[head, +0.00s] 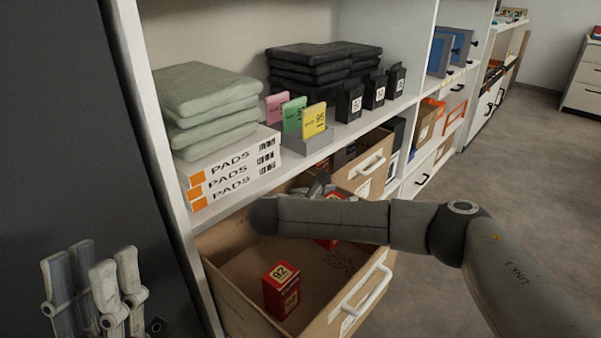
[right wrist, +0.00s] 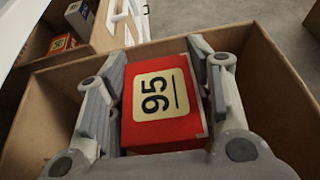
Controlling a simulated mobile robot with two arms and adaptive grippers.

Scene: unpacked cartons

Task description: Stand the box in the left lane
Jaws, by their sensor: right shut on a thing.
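A red box with a cream "95" label (right wrist: 160,96) is between the fingers of my right gripper (right wrist: 165,85), which is shut on it. It is inside the open carton drawer (head: 232,292). In the head view my right forearm crosses the drawer, hiding most of the gripper; a bit of red box (head: 327,244) shows below the arm. My left gripper (head: 95,285) is empty and looks open, at the lower left, outside the shelf. Lane dividers cannot be made out.
A second carton drawer (head: 368,163) is beyond the first. The shelf above holds stacked pad cartons (head: 228,172), green cloths (head: 205,100), coloured cards (head: 313,120) and black boxes (head: 350,101). A dark panel (head: 60,130) stands at the left. The floor at right is clear.

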